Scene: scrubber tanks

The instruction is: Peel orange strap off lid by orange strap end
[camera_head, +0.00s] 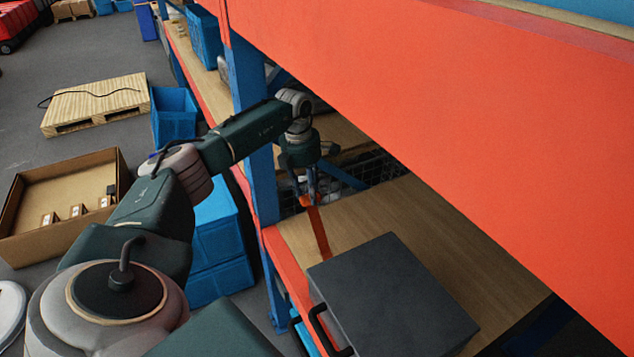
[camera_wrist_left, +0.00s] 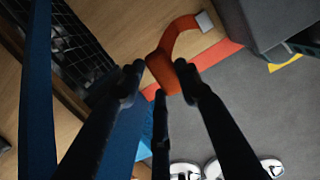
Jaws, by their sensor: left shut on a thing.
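The orange strap (camera_head: 319,232) runs from my left gripper (camera_head: 308,194) down toward the near corner of a dark grey box with a flat lid (camera_head: 390,290). In the left wrist view the strap (camera_wrist_left: 165,72) is between the fingertips of my left gripper (camera_wrist_left: 160,78) and curls up to a light grey end piece (camera_wrist_left: 205,21). That end piece appears beside the grey box (camera_wrist_left: 275,18), with a gap between them. Whether the strap touches the lid is unclear. My left gripper is shut on the strap above the wooden shelf. My right gripper is not in view.
The box stands on a wooden shelf board (camera_head: 400,215) with a black handle (camera_head: 322,328) at its front. A large orange beam (camera_head: 450,100) crosses above, and a blue post (camera_head: 252,120) stands beside my left arm. Wire mesh (camera_head: 375,168) lies behind.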

